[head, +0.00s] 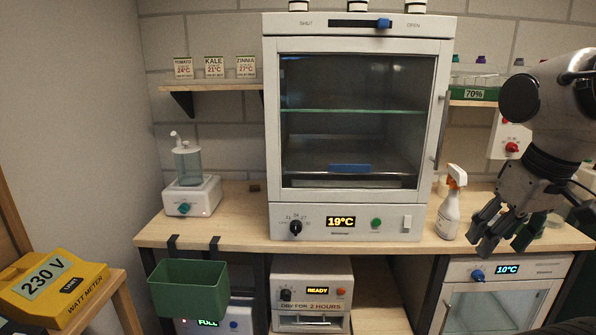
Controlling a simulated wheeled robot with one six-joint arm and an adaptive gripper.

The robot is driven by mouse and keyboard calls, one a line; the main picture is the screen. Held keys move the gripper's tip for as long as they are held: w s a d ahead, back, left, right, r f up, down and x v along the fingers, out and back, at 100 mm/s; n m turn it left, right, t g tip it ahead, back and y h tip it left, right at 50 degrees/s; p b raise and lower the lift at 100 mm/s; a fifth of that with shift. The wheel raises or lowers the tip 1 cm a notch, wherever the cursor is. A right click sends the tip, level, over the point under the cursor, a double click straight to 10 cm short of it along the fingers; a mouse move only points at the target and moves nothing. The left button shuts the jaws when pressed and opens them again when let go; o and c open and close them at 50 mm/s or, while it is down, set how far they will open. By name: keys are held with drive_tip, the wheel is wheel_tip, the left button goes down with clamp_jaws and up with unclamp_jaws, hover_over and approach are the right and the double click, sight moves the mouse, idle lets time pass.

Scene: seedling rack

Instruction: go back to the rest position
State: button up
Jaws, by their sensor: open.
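My gripper (497,240) hangs at the right of the head view, fingers pointing down and spread apart, with nothing seen between them. It is in front of the right part of the wooden bench, to the right of the white spray bottle with an orange head (449,208). My arm comes in from the upper right and hides part of the wall and shelf behind it.
A glass-door cabinet (348,220) reading 19°C stands mid-bench, its door closed. A small jar device (190,192) is at left. A green bin (188,291) hangs at the bench front. A yellow watt meter (53,290) is at lower left. A 10°C cooler (505,270) sits below my gripper.

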drive_tip(key=d+r, duration=0.1)
drive_tip(key=s+d+r+m+t, duration=0.1)
drive_tip(key=d, duration=0.1)
drive_tip(key=shift+s+m, duration=0.15)
drive_tip(key=shift+m, duration=0.15)
